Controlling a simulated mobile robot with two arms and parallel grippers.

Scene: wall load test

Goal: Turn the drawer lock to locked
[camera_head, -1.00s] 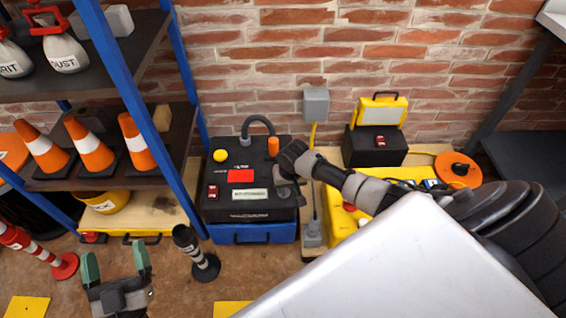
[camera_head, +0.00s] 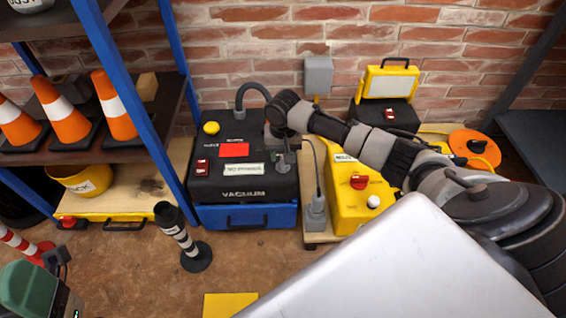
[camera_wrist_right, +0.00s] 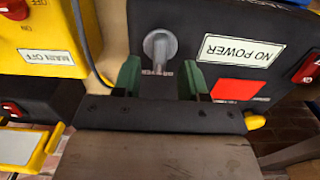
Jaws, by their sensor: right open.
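A grey turn knob (camera_wrist_right: 160,45) with a raised grip sits on top of the black vacuum box (camera_head: 225,175); it also shows in the head view (camera_head: 284,161). In the wrist view its grip runs roughly up and down the picture, with a small unreadable label beside it. A blue drawer (camera_head: 245,216) lies under the box and looks shut.
A yellow unit (camera_head: 350,205) with a red switch stands right of the box. A black hose (camera_head: 252,88) rises at the box's back. A blue-posted shelf with cones (camera_head: 65,110) is at left, a striped post (camera_head: 180,238) in front.

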